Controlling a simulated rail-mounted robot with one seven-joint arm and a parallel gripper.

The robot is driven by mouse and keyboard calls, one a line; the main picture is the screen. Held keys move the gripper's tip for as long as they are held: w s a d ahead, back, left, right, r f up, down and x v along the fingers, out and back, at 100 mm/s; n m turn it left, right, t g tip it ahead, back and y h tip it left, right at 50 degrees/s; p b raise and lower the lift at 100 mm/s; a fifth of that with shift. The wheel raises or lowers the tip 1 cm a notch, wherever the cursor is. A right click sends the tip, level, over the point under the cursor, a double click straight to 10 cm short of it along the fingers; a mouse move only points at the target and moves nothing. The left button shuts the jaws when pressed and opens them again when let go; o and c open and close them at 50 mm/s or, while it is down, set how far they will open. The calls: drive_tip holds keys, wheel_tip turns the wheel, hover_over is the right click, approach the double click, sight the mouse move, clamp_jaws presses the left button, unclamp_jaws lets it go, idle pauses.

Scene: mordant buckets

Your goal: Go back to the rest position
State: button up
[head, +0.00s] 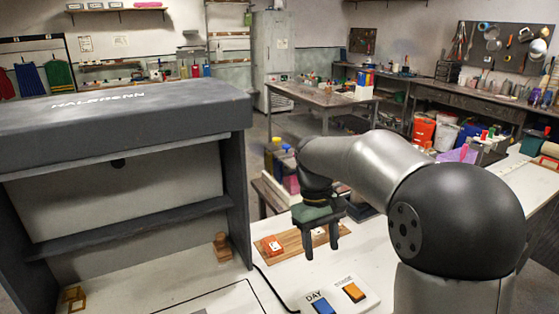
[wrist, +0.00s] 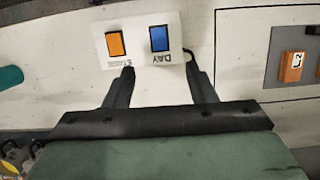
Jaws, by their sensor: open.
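My gripper (head: 322,243) hangs over the white worktop (head: 275,282) with its fingers pointing down. In the wrist view my gripper (wrist: 160,80) has its two fingers spread apart, with nothing between them. A white switch panel (head: 340,294) lies on the worktop near the front, with a blue DAY button (head: 321,305) and an orange button (head: 353,292). In the wrist view the blue button (wrist: 159,38) and the orange button (wrist: 116,44) show just beyond the fingertips. I cannot tell how high the fingers are above the panel.
A large grey booth (head: 120,150) stands at the left. A small wooden piece (head: 222,246) stands by the booth's right wall. A black cable (head: 272,288) runs to the panel. Worktop around the panel is mostly clear.

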drive_tip(key=s+d+f+m+t, duration=0.1)
drive_tip(key=s+f+m, duration=0.1)
drive_tip(key=s, duration=0.9)
drive_tip(key=s+d+f+m+t+y, duration=0.1)
drive_tip(key=s+f, duration=0.3)
drive_tip(key=s, duration=0.7)
drive_tip(key=shift+s+m+t, duration=0.35)
drive_tip(key=shift+m+t, duration=0.35)
drive_tip(key=shift+m, duration=0.1)
drive_tip(key=shift+d+f, duration=0.1)
